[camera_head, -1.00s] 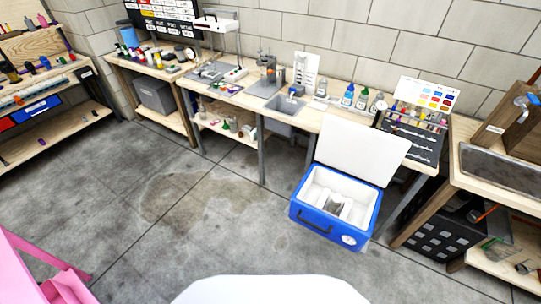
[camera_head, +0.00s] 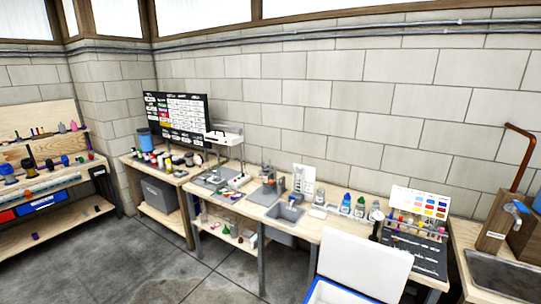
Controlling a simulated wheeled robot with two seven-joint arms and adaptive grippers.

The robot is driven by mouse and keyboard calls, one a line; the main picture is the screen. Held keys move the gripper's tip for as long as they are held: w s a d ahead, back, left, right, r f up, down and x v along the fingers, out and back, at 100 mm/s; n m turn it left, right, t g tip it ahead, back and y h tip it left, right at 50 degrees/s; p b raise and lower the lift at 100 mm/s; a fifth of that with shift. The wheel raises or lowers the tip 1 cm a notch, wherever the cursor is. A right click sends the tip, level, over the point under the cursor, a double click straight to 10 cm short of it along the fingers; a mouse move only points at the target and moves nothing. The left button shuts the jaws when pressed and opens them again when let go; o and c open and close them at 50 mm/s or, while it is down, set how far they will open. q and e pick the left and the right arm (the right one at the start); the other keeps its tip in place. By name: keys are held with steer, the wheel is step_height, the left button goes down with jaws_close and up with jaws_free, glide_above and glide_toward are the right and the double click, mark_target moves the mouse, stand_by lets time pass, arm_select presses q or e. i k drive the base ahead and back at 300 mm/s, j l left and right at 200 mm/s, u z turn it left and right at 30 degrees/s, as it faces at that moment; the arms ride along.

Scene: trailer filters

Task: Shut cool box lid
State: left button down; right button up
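The cool box (camera_head: 335,294) is blue with a white inside. It stands on the floor at the bottom edge of the head view, right of the middle, and most of its body is cut off below. Its white lid (camera_head: 364,260) is open and stands up, tilted back towards the workbench. Neither of my grippers shows in the head view.
A long wooden workbench (camera_head: 335,232) with a sink and bottles runs along the block wall behind the cool box. A second bench with a metal sink (camera_head: 503,275) stands at the right. Concrete floor (camera_head: 150,270) is clear at the left front.

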mark_target(380, 272)
steer(key=z, duration=0.85)
